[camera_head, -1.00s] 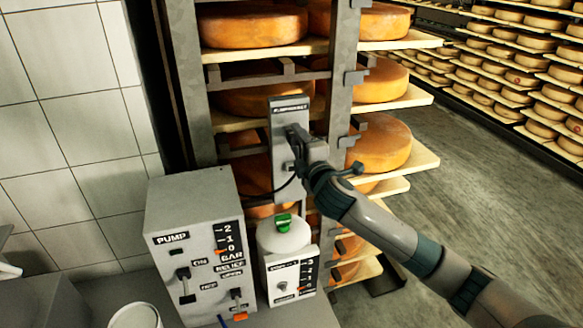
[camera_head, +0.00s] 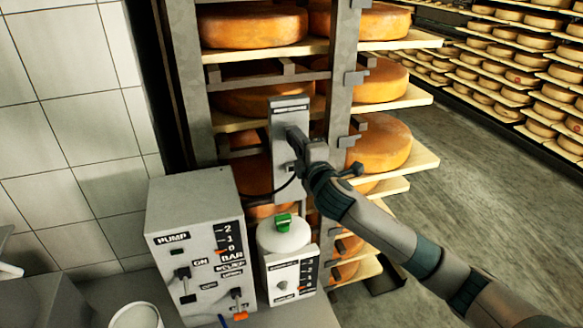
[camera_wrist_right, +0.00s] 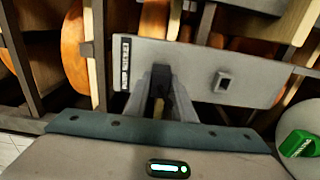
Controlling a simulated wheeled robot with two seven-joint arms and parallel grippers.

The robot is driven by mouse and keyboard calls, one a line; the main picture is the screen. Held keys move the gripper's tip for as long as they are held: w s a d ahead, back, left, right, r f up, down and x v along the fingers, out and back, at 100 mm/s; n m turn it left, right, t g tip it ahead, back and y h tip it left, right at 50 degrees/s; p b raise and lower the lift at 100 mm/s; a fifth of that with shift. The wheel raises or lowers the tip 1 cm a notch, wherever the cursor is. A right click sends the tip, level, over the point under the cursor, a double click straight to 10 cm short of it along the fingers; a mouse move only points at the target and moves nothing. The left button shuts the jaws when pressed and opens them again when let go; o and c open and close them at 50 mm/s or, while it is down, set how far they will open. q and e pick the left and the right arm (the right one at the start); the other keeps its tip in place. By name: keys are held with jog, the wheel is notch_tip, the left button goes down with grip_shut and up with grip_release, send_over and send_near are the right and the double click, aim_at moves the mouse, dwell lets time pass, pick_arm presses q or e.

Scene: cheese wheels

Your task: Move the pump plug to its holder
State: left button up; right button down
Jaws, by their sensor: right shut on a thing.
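My right gripper (camera_head: 294,136) is at the face of an upright grey panel (camera_head: 290,105) with a small label at its top. In the right wrist view its fingers (camera_wrist_right: 160,92) are shut on a dark piece, taken to be the pump plug (camera_wrist_right: 158,104), against or very near the panel. The plug is mostly hidden by the fingers, so I cannot tell whether it sits in a socket. A thin dark cable (camera_head: 285,186) hangs below the gripper. A small square socket or holder (camera_wrist_right: 223,82) shows on the panel beside the fingers. My left gripper is out of view.
A grey pump box (camera_head: 195,225) with switches and a gauge stands at lower left. Beside it is a white-topped unit (camera_head: 285,238) with a green piece on top. A rack with cheese wheels (camera_head: 250,27) stands behind the panel. Open floor (camera_head: 470,170) lies right.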

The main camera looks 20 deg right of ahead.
jog(key=shift+s+f, duration=0.1)
jog(key=shift+s+d+p, duration=0.1)
jog(key=shift+s+p, duration=0.2)
jog(key=shift+s, duration=0.35)
jog(key=shift+s, duration=0.2)
jog(key=shift+s+p, duration=0.3)
jog(key=shift+s, duration=0.15)
jog(key=shift+s+p, duration=0.35)
jog(key=shift+s, duration=0.55)
jog(key=shift+s+d+p, duration=0.1)
jog(key=shift+s+p, duration=0.3)
jog(key=shift+s, duration=0.95)
